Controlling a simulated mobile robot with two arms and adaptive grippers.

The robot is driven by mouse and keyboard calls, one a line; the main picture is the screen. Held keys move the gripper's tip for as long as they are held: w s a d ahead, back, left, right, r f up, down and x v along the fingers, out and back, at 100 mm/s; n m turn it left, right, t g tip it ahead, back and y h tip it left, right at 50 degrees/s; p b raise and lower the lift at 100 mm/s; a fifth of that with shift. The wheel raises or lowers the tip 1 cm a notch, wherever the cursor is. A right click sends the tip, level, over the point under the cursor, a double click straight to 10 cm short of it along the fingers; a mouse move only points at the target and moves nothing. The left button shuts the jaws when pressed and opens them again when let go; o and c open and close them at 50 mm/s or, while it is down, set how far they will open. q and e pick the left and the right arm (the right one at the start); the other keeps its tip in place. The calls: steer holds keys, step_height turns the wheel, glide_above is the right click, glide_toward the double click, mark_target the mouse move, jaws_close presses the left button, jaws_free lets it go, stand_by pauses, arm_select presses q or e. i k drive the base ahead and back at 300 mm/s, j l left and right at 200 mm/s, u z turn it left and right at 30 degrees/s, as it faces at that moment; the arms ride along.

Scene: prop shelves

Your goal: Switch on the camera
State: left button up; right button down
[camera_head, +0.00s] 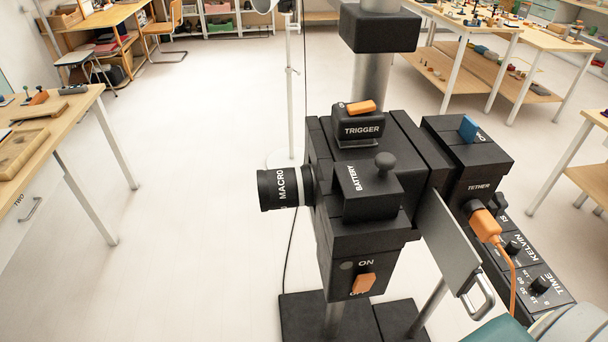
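The camera (405,140) is a large black prop mounted on a stand in the middle of the view. Its lower front block carries an orange switch (364,284). The word ON is above the switch, and the switch partly covers the OFF label below it. A round grey lamp (347,266) beside ON looks unlit. The lens (281,188), marked MACRO, points left. An orange button sits on the TRIGGER block (360,127), with the BATTERY block (368,190) below it. Neither of my grippers is in view.
A grey plate (448,245) with a metal handle sticks out at the camera's right. An orange plug (485,226) with a cable sits under TETHER. A KELVIN and TIME dial panel (530,268) is at lower right. Tables stand left and right; the floor left of the lens is clear.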

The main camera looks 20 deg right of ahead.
mark_target(363, 282)
steer(key=z, duration=1.15)
